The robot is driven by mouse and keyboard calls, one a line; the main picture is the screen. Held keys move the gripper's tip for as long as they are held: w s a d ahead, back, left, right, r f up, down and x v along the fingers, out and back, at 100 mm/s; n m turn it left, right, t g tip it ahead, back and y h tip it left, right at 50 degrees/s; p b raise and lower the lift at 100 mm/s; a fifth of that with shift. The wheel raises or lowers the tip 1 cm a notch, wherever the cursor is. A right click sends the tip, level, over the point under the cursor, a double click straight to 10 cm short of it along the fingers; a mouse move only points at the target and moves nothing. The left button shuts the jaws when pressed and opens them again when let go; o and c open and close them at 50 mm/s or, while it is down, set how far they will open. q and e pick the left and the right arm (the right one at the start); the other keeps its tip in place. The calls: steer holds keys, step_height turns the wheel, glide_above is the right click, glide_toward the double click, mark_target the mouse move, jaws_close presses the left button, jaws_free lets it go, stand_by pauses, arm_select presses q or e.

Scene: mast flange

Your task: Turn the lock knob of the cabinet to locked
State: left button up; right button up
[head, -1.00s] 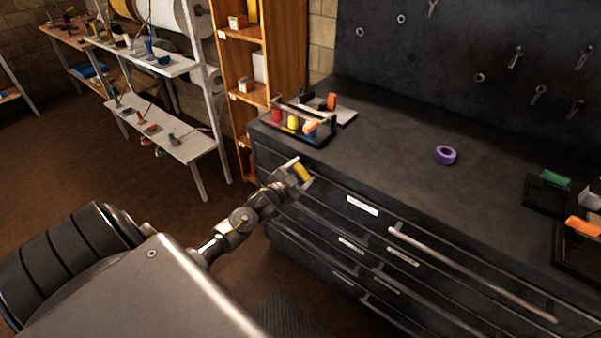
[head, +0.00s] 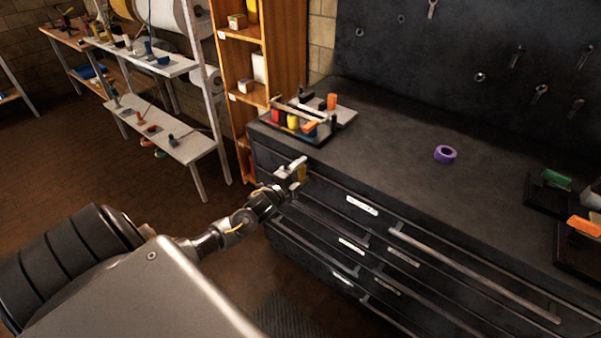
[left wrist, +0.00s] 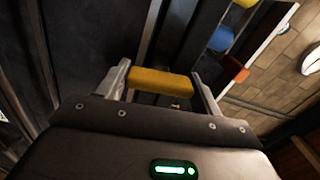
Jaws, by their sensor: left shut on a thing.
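The lock knob is a yellow bar (head: 302,172) at the left end of the front of the dark cabinet (head: 400,150). My left gripper (head: 297,175) is at this knob, its fingers on either side of it, and is shut on it. In the left wrist view the yellow knob (left wrist: 160,82) spans the gap between the two fingers of my left gripper (left wrist: 162,88). In the head view the knob looks close to upright. Any lock marks around it are hidden or too small to tell. My right gripper is not in view.
A rack of coloured items (head: 295,122) stands on the cabinet top above the gripper. A purple tape roll (head: 445,154) lies mid-top. Long drawer handles (head: 470,270) stick out from the front. A wooden shelf (head: 245,75) stands behind left.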

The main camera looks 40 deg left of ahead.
arm_select(q)
steer(key=shift+m, duration=0.6)
steer(key=o, duration=1)
steer(key=shift+s, duration=0.1)
steer(key=shift+s+f, duration=0.15)
steer(key=shift+s, duration=0.2)
steer(key=s+b, duration=0.1)
steer(key=s, duration=0.9)
steer(key=shift+d, duration=0.15)
